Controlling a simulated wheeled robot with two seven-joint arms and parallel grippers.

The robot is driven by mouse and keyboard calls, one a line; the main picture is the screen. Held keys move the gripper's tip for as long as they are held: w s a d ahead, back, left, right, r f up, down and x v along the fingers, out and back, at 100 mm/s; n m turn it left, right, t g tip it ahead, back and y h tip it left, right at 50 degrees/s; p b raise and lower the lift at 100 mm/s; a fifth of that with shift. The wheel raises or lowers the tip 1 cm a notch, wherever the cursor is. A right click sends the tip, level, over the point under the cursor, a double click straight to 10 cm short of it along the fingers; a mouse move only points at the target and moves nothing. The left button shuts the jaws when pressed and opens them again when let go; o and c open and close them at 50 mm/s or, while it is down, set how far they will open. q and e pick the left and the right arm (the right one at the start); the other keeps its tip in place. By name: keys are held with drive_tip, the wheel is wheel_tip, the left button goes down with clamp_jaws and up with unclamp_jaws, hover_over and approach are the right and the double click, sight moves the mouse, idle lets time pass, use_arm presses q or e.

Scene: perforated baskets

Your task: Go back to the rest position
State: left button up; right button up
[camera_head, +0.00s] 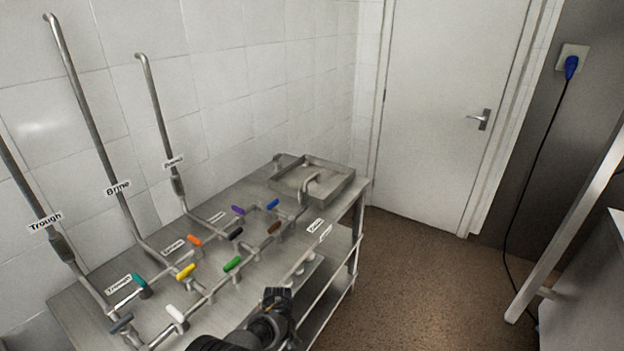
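One of my arms enters at the bottom edge, left of centre, and reaches up and right; I take it as my left. Its dark end, my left gripper (278,298), is beside the front edge of the steel bench (262,186). The fingers are too small and dark to tell open from shut, and I see nothing clearly held. My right gripper is not in view.
Pipes with coloured valve handles, such as the green handle (232,264) and white handle (175,313), cover the bench. A steel basin (340,187) is at its far end. A lower shelf (325,303) shows. The brown floor (400,280) before the white door (450,110) is clear. A black cable (540,150) hangs right.

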use_arm(q)
drive_tip(key=s+a+f+m+b, duration=0.1)
drive_tip(key=s+a+f, duration=0.2)
drive_tip(key=s+f, duration=0.45)
drive_tip(key=s+a+f+m+b, duration=0.1)
drive_tip(key=s+a+f, duration=0.3)
drive_tip(key=f, duration=0.6)
drive_tip(key=s+a+f+m+t+b, duration=0.1)
drive_tip(key=s+f, duration=0.4)
drive_tip(key=s, duration=0.7)
drive_tip(key=s+a+f+m+t+b, duration=0.1)
drive_tip(key=s+a+f, duration=0.4)
drive_tip(key=s, duration=0.7)
drive_tip(key=s+a+f+m+h+b, duration=0.1)
drive_tip(key=s+a+f+m+b, duration=0.1)
drive_tip(key=s, duration=1.1)
wheel_tip(320, 180, down, 4)
drive_tip(key=shift+a+r+m+t+b, duration=0.15)
drive_tip(key=shift+a+m+t+b, duration=0.35)
drive_tip(key=shift+m, duration=0.6)
drive_tip(key=shift+c, duration=0.4)
